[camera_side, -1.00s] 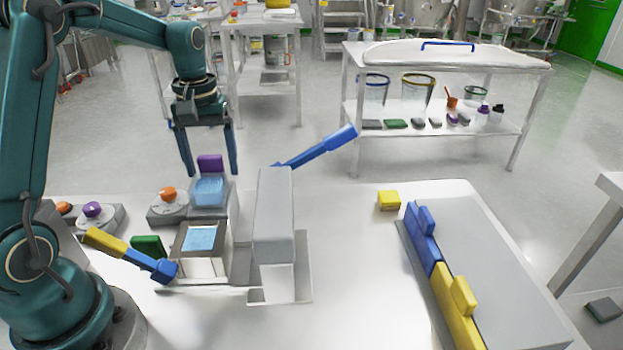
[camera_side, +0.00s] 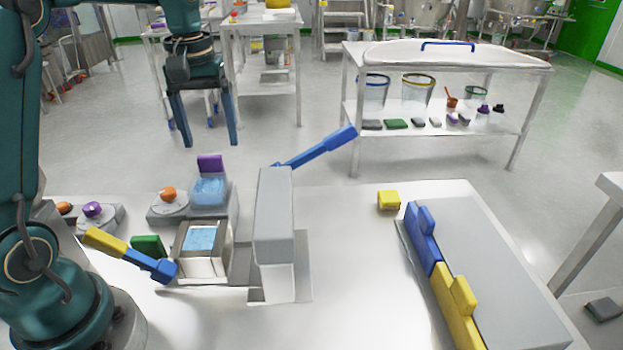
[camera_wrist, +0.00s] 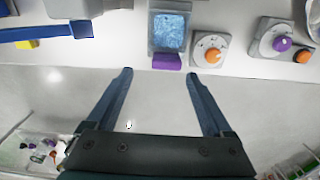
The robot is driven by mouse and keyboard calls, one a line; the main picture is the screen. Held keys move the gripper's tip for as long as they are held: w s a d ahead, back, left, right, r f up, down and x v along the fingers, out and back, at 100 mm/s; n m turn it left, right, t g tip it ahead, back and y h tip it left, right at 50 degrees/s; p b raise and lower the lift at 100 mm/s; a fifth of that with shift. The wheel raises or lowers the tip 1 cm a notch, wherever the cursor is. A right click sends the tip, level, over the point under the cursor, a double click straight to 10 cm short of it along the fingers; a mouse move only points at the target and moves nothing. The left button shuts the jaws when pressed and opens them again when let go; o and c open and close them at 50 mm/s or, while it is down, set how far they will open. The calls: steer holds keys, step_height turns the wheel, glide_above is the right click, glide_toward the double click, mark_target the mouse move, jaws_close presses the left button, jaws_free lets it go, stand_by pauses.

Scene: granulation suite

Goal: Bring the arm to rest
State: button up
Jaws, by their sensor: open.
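My gripper (camera_side: 211,143) is open and empty, with its two dark blue fingers pointing down. It hangs in the air above the far edge of the white table, higher than the clear box of blue material (camera_side: 209,191) with a purple tab (camera_side: 210,163). In the wrist view my gripper (camera_wrist: 158,74) shows its fingers spread apart with only floor between them. The box of blue material (camera_wrist: 169,32) and the purple tab (camera_wrist: 166,62) lie ahead of the fingertips there, apart from them.
The table (camera_side: 345,230) carries an orange-knobbed unit (camera_side: 168,196), a grey block-shaped device (camera_side: 275,220) with a raised blue lever (camera_side: 320,147), a blue-and-yellow lever (camera_side: 130,255), a yellow block (camera_side: 388,200) and a grey slab (camera_side: 500,270). A white shelf cart (camera_side: 440,140) stands behind.

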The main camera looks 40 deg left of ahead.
steer(key=s+d+r+m+t, duration=0.3)
steer(key=s+d+r+m, duration=0.15)
steer(key=s+d, duration=0.35)
steer(key=s+d+f+m+t, duration=0.2)
steer(key=s+d+f+m, duration=0.2)
steer(key=s, duration=0.2)
steer(key=shift+d+f, duration=0.25)
steer(key=shift+d, duration=0.05)
stand_by(0.9)
